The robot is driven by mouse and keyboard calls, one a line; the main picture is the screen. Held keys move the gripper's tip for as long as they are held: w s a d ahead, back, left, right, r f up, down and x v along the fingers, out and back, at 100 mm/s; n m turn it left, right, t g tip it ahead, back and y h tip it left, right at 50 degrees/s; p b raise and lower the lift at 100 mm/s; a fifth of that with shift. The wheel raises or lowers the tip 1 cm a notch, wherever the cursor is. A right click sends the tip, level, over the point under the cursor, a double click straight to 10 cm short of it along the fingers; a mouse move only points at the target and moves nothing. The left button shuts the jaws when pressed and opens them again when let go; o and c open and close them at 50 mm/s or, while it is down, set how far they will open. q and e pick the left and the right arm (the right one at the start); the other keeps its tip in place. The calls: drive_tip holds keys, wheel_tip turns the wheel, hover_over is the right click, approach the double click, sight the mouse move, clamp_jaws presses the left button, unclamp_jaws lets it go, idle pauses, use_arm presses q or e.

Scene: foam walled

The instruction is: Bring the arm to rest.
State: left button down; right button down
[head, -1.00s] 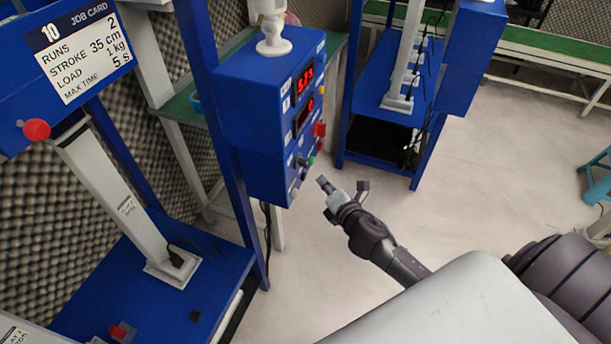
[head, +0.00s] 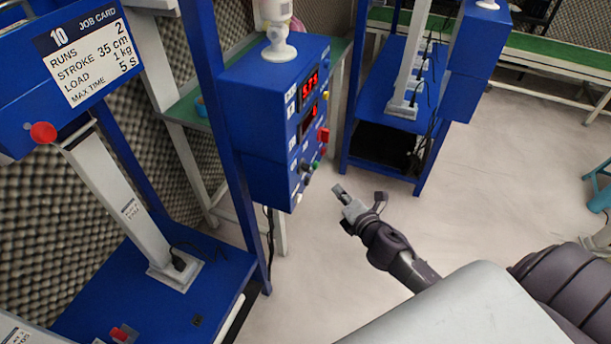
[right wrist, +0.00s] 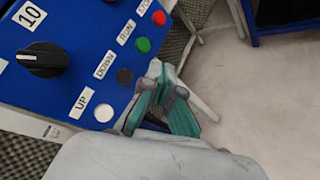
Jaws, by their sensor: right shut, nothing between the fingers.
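My right gripper (head: 340,190) shows in the head view, to the right of the blue control box (head: 264,125) and apart from it in that picture. It is shut and empty. In the right wrist view its closed fingers (right wrist: 159,75) appear in front of the control panel (right wrist: 75,40). That panel has a black knob (right wrist: 42,60), a white UP button (right wrist: 103,113), a black button (right wrist: 124,76), a green button (right wrist: 142,44) and a red button (right wrist: 159,18). My left gripper is in neither view.
A job card (head: 85,55) hangs at the upper left, above a white column (head: 125,200) on a blue base. A blue rack (head: 385,140) stands behind the gripper. The pale floor (head: 500,190) to the right is largely clear. A white bottle-like object (head: 275,30) stands on the box.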

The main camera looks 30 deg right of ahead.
drive_tip(key=s+a+f+m+g, duration=0.1)
drive_tip(key=s+f+m+g, duration=0.45)
drive_tip(key=f, duration=0.85)
drive_tip(key=s+f+m+g, duration=0.2)
drive_tip(key=s+f+m, duration=0.4)
drive_tip(key=s+f, duration=0.6)
drive_tip(key=s+a+f+m+g, duration=0.3)
drive_tip(key=s+f, duration=0.5)
drive_tip(key=s, duration=0.4)
drive_tip(key=s+a+f+m+g+y, duration=0.1)
drive_tip(key=s+a+f+m+g, duration=0.3)
drive_tip(key=s+f, duration=0.5)
drive_tip(key=s+a+m, duration=0.1)
drive_tip(key=s+m, duration=0.1)
drive_tip(key=s, duration=0.2)
drive_tip(key=shift+a+m, duration=0.35)
drive_tip(key=shift+a, duration=0.05)
drive_tip(key=shift+r, duration=0.1)
